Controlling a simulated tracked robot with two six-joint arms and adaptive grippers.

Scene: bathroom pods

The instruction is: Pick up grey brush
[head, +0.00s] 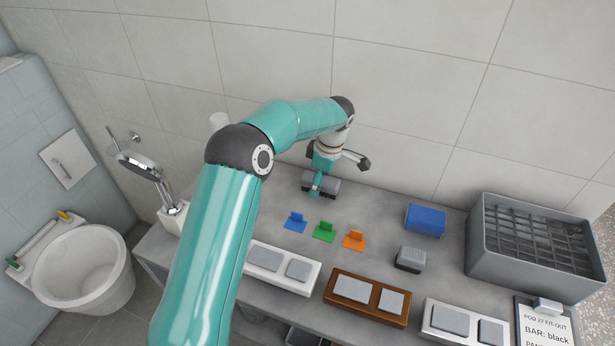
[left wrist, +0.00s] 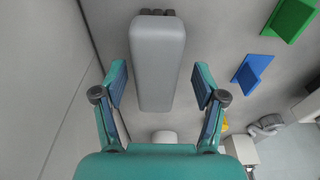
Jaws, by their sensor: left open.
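A long grey block with dark tufts at one end, which looks like the grey brush (head: 331,188), lies on the grey counter near the wall. In the left wrist view the grey brush (left wrist: 157,65) lies lengthwise between the fingers, its dark end at the top. My left gripper (head: 318,184) is directly over it. The gripper (left wrist: 160,88) is open, with a gap between each finger and the brush. In the head view one teal finger covers part of the brush. My right gripper is in neither view.
Blue (head: 296,222), green (head: 324,232) and orange (head: 354,240) clips stand in front. A small grey-and-black block (head: 410,259), a blue block (head: 425,220) and a grey crate (head: 480,262) are to the right. Switch panels (head: 367,313) line the front edge. A shower head (head: 140,165) stands left.

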